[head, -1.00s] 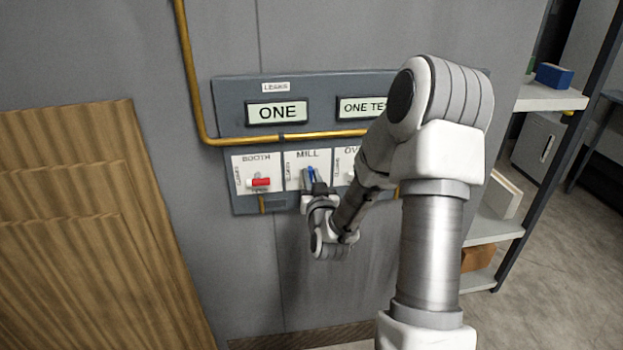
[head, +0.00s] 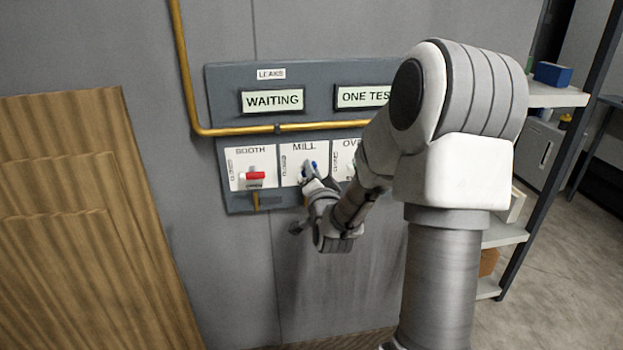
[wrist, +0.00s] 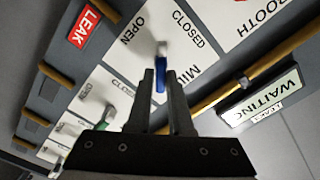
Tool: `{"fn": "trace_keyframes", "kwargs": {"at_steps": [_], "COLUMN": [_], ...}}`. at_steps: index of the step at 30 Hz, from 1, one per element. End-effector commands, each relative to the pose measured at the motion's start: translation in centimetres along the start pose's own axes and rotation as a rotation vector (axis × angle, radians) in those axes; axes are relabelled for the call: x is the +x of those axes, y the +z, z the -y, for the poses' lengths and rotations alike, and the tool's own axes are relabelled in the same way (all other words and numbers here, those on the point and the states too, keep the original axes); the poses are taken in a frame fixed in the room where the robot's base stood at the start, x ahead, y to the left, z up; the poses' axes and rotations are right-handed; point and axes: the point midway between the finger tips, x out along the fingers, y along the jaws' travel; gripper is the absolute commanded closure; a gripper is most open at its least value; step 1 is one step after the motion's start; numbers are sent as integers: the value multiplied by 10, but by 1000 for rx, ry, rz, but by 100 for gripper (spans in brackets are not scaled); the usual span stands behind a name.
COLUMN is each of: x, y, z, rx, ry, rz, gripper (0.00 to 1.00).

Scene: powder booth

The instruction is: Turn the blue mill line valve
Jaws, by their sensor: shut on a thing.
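The blue mill line valve handle (head: 314,165) is on the white MILL plate of the wall panel, partly hidden by my gripper (head: 310,181) in the head view. In the wrist view the blue handle (wrist: 160,84) lies between the two fingers of my gripper (wrist: 160,76), which are shut on it. The handle's pale pivot (wrist: 162,48) shows just beyond the fingertips, with OPEN and CLOSED printed on the plate to either side.
A red BOOTH valve handle (head: 253,175) lies level left of the mill plate. A green handle (wrist: 108,114) is on a neighbouring plate. A WAITING display (head: 272,100) and a yellow pipe (head: 230,131) sit above. A red LEAK sign (wrist: 84,25) shows. Shelving (head: 555,96) stands right.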

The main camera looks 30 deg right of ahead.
Motion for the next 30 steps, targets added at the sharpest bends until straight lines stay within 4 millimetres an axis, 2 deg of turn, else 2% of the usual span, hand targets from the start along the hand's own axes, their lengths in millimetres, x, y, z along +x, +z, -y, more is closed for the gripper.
{"fn": "trace_keyframes", "kwargs": {"at_steps": [1, 15, 21, 30], "x": [-1, -1, -1, -1], "y": [5, 7, 8, 8], "z": [-5, -8, -8, -8], "rx": [45, 463, 587, 683], "ry": [4, 5, 5, 6], "rz": [8, 10, 11, 12], "gripper": [100, 100, 100, 100]}}
